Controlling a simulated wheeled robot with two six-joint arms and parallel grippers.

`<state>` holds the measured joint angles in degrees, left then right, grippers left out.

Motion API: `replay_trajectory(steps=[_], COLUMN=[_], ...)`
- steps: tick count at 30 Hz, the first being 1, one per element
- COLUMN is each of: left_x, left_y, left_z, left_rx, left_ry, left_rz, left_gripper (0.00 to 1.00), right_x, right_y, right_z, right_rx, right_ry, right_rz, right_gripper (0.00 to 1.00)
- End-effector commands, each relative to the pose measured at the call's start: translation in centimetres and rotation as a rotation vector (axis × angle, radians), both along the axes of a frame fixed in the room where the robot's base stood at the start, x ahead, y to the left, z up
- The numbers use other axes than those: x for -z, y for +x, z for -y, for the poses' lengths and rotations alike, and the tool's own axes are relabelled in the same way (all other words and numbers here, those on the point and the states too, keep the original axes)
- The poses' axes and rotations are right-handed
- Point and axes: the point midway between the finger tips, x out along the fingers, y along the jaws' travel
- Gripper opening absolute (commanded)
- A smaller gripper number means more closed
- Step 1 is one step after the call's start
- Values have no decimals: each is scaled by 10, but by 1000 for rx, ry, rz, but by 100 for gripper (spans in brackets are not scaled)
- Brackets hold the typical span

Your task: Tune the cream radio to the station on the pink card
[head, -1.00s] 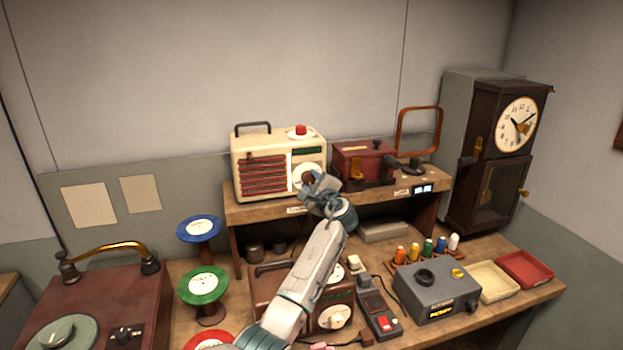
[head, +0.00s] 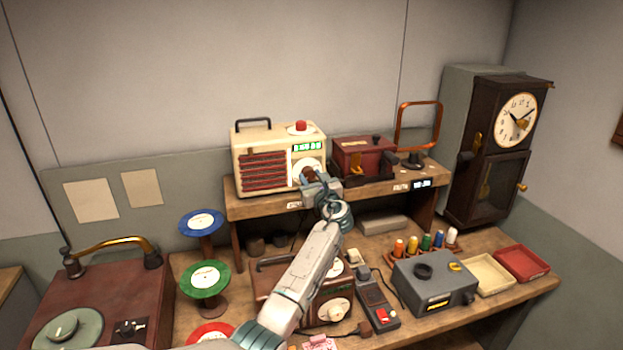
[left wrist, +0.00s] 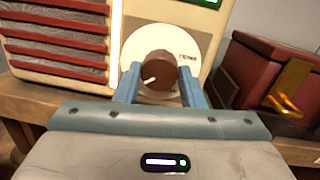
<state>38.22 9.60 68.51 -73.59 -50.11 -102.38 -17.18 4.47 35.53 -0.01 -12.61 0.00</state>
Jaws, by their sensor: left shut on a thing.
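The cream radio (head: 266,136) stands on the raised shelf, with red grille slats, a red button (head: 300,126) on top and a green display (head: 307,146) that is lit, its digits too small to read. My left gripper (head: 316,183) is at the radio's lower right front. In the left wrist view its two blue fingers (left wrist: 160,84) are shut on the brown tuning knob (left wrist: 158,68), in front of a white dial plate (left wrist: 133,50). The knob's white mark points to the lower left. A pink card (head: 320,343) shows at the bottom edge, its writing unreadable. My right gripper is not in view.
A dark red box (head: 362,157) stands close right of the radio, with a copper loop (head: 418,103) beyond it. Spool stands (head: 205,279) are at left, a clock (head: 490,140) at right.

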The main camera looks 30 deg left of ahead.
Motion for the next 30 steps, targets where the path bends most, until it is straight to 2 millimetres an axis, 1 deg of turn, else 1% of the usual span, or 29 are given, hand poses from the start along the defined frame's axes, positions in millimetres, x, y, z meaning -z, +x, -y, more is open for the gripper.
replay_trajectory(steps=[1, 10, 27, 28, 30], left_x=[4, 5, 6, 6, 5], left_y=[-1, -1, -1, -1, -1], left_z=[0, 0, 0, 0, 0], left_rx=[0, 0, 0, 0, 0], left_ry=[15, 90, 107, 107, 107], left_rz=[-25, -115, -137, -137, -136], left_gripper=[14, 14, 14, 42, 56], right_x=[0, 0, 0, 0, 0], right_y=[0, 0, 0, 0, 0], right_z=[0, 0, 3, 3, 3], right_rx=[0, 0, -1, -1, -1], right_ry=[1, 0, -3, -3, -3], right_rz=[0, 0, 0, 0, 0], right_gripper=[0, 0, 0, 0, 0])
